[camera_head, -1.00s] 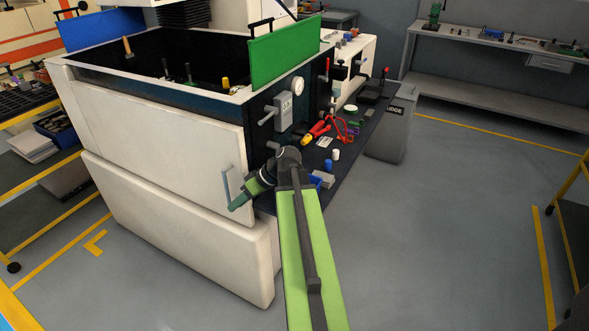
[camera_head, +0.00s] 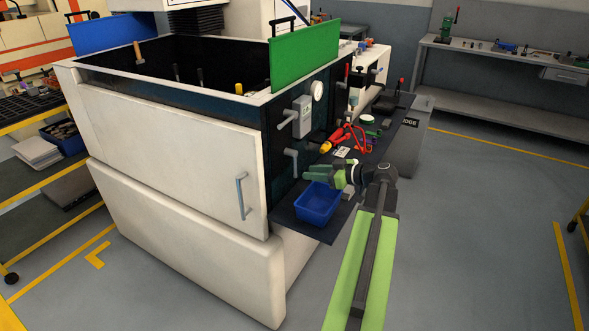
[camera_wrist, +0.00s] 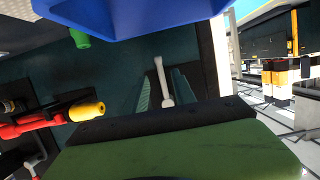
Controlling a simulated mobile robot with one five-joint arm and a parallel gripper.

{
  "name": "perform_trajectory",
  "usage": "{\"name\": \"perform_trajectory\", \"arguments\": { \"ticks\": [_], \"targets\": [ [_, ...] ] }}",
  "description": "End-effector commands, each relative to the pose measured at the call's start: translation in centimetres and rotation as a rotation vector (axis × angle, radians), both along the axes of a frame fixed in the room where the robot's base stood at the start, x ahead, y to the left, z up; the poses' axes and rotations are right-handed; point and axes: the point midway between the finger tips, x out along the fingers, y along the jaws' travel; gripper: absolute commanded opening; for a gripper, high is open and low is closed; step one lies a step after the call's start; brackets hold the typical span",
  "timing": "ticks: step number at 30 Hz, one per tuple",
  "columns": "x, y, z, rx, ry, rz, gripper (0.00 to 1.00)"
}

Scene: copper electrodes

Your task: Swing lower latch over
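The lower latch (camera_head: 292,160) is a grey bent lever on the dark side panel of the machine, its arm hanging down. The upper latch (camera_head: 288,121) sits above it beside a grey box. My gripper (camera_head: 309,173) is just to the right of the lower latch in the head view. In the wrist view my gripper (camera_wrist: 166,88) is open, with its two teal finger pads apart. The pale grey lever of the lower latch (camera_wrist: 161,78) shows in the gap between them. I cannot tell whether either pad touches it.
A blue bin (camera_head: 317,208) sits right below my gripper, and looms close in the wrist view (camera_wrist: 140,14). The white front door (camera_head: 180,165) with a bar handle (camera_head: 242,197) is to the left. Red-handled tools (camera_head: 345,137) lie on the dark shelf behind.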

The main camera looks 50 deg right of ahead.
Motion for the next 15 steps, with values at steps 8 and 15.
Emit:
{"name": "perform_trajectory", "arguments": {
  "ticks": [8, 15],
  "targets": [
    [3.2, 0.8, -1.2, 0.0, 0.001, 0.001, 0.32],
    [4.5, 1.1, -1.5, 0.0, 0.001, -0.001, 0.32]
  ]
}}
